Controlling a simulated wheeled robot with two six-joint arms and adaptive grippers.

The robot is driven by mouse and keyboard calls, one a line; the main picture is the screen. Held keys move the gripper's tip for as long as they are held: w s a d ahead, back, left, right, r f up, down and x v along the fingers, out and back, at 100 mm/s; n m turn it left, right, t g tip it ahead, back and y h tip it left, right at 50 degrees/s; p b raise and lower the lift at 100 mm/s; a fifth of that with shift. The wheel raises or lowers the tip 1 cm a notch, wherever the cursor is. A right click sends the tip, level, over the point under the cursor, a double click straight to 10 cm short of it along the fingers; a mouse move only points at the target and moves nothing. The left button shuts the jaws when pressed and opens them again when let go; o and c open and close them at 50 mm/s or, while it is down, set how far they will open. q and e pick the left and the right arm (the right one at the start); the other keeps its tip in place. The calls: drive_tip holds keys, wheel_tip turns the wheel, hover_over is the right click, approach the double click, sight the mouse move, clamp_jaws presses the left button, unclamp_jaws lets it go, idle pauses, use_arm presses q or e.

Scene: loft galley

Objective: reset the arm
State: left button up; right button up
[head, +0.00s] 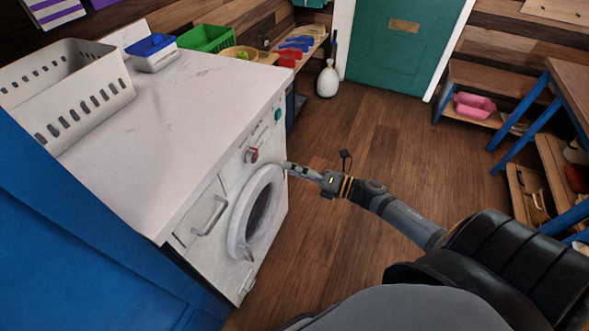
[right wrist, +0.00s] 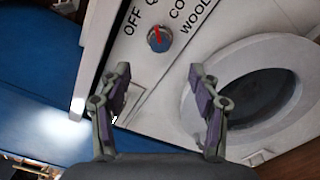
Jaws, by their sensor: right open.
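My right arm comes in from the lower right in the head view. Its gripper (head: 293,168) is in front of the white washing machine (head: 212,199), at the upper edge of its round door (head: 240,222). In the right wrist view the two fingers of this gripper (right wrist: 158,85) are spread apart with nothing between them. The machine's front panel lies beyond them, with a dial with a red pointer (right wrist: 159,38) and the printed words OFF and WOOL. The round door (right wrist: 285,92) is to the right of the fingers. Whether the gripper touches the machine cannot be told. My left gripper is not in view.
A white counter (head: 175,110) tops the machine and bears a white slotted basket (head: 85,105), a blue-lidded box (head: 152,52) and a green crate (head: 207,38). A white bottle (head: 327,80) stands near the teal door (head: 400,45). The wooden floor (head: 350,135) is clear.

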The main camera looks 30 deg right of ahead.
idle(0.4)
drive_tip(key=s+d+f+m+h+p, duration=0.1)
drive_tip(key=d+f+m+h+p, duration=0.3)
drive_tip(key=d+f+m+h, duration=0.6)
drive_tip(key=s+d+f+m+g+h+p, duration=0.1)
drive_tip(key=s+d+f+m+g, duration=0.1)
drive_tip(key=s+f+m, duration=0.45)
drive_tip(key=s+d+f+m+g+h+p, duration=0.1)
drive_tip(key=d+f+m, duration=0.15)
drive_tip(key=f, duration=0.65)
drive_tip(key=s+a+f+m+g+p, duration=0.1)
drive_tip(key=s+a+f+m+g, duration=0.2)
drive_tip(key=s, duration=0.7)
drive_tip(key=s+a+f+m+g+p, duration=0.1)
drive_tip(key=s+a+f+m+g, duration=0.2)
drive_tip(key=s+f, duration=0.4)
drive_tip(key=s+a+f+m+g+p, duration=0.1)
drive_tip(key=s+a+f+m+g, duration=0.3)
drive_tip(key=s, duration=0.9)
drive_tip(key=shift+a+f+m, duration=0.55)
drive_tip(key=shift+f+m, duration=0.05)
drive_tip(key=shift+m, duration=0.6)
